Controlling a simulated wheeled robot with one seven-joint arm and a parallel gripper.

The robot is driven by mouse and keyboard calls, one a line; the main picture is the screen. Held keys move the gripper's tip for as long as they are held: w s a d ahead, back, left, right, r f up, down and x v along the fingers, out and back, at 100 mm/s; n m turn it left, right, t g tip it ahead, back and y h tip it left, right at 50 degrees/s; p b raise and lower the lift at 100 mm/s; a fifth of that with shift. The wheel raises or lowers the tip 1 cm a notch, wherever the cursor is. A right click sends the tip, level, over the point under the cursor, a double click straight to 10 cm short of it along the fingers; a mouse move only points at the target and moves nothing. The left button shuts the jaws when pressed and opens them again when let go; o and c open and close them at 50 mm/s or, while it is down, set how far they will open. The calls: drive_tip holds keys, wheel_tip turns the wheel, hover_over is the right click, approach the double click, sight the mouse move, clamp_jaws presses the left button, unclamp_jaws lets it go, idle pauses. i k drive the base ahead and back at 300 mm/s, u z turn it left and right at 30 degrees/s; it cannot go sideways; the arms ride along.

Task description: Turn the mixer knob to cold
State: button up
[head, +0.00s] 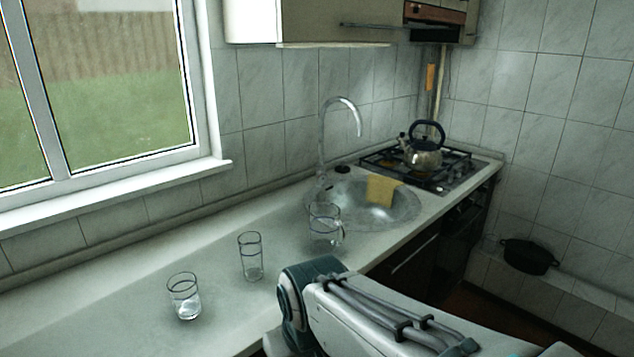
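The mixer tap (341,108) is a tall curved chrome spout standing behind the round metal sink (398,217). My arm reaches in from the lower right, with a teal and white joint near the front edge of the counter. My gripper is not in view.
A glass jug (325,224) stands by the sink's near left edge. Two glasses, one tall (250,257) and one short (184,297), stand on the counter (90,310). A yellow cloth (382,190) hangs in the sink. A kettle (423,153) sits on the hob (447,178).

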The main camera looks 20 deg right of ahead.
sight(323, 180)
drive_tip(key=z, duration=2.3)
drive_tip(key=i, duration=3.1)
drive_tip(key=u, duration=3.2)
drive_tip(key=i, duration=0.55)
drive_tip(key=u, duration=0.05)
